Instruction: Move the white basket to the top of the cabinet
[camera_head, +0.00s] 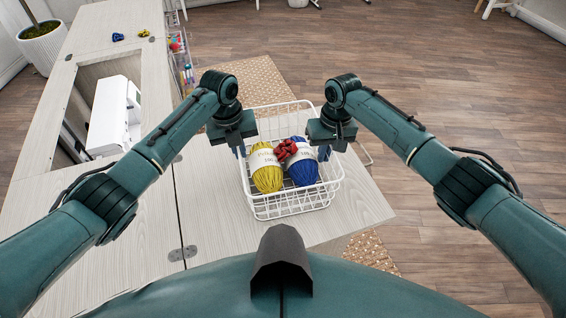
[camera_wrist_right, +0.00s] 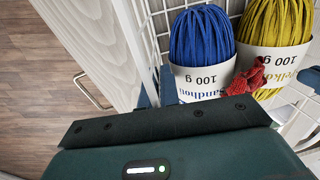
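The white wire basket (camera_head: 290,208) is over the right part of the pale wooden cabinet top (camera_head: 215,225); I cannot tell whether it rests on the surface. It holds a yellow yarn ball (camera_head: 265,172), a blue yarn ball (camera_head: 300,174) and a small red item (camera_head: 286,149). My left gripper (camera_head: 241,151) points down at the basket's left rim. My right gripper (camera_head: 323,153) points down at its right rim. In the right wrist view, the blue fingers (camera_wrist_right: 157,90) are close together beside the wire wall (camera_wrist_right: 152,32); their grip on the wire is unclear.
A white sewing machine (camera_head: 112,115) sits in an opening of the cabinet at the left. A potted plant (camera_head: 42,45) stands at the far left. Wood floor (camera_head: 440,90) is open to the right.

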